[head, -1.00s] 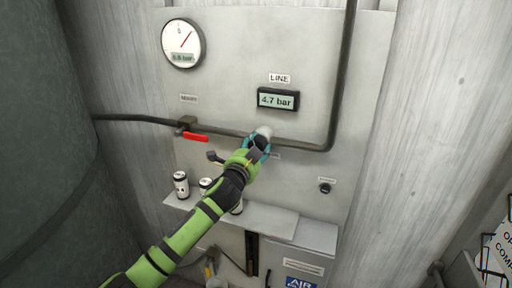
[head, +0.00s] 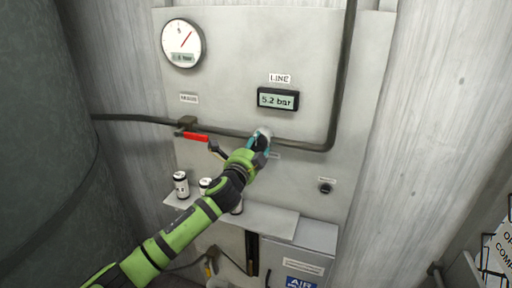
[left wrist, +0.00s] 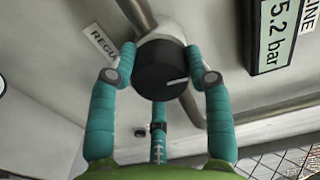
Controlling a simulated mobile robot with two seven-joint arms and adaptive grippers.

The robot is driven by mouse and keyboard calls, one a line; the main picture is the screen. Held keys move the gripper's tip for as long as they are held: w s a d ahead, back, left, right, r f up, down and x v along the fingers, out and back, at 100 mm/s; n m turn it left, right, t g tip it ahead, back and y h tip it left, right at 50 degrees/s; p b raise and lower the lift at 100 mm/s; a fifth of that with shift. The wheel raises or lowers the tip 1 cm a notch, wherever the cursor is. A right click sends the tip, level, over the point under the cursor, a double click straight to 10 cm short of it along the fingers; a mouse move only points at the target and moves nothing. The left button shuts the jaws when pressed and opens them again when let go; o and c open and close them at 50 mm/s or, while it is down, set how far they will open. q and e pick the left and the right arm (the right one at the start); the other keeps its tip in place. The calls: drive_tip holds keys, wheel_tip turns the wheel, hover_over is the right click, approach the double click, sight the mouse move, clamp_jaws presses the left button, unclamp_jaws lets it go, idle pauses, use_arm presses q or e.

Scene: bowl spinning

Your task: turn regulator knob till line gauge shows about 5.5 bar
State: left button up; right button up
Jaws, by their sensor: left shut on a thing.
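The line gauge (head: 278,99) is a dark box with a lit display under the LINE label, and it reads 5.2 bar. It also shows at the upper right of the left wrist view (left wrist: 275,32). The regulator knob (left wrist: 161,70) is black with a white pointer mark, set on a pale regulator body on the pipe. My left gripper (head: 261,143) is shut on the knob, with teal fingers on both sides of it and another below in the left wrist view. In the head view the gripper hides most of the knob. My right gripper is not in view.
A round dial gauge (head: 183,43) is at the upper left of the panel. A red valve handle (head: 196,137) is on the pipe left of my gripper. Small cans (head: 181,185) stand on a shelf (head: 262,217) below. A small black knob (head: 325,188) is at right.

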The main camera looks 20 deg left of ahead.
use_arm(q)
drive_tip(key=o, duration=1.2)
drive_tip(key=shift+c, duration=0.2)
drive_tip(key=shift+s, duration=0.6)
drive_tip(key=s, duration=1.1)
drive_tip(key=shift+a, duration=0.2)
drive_tip(key=shift+w, duration=0.1)
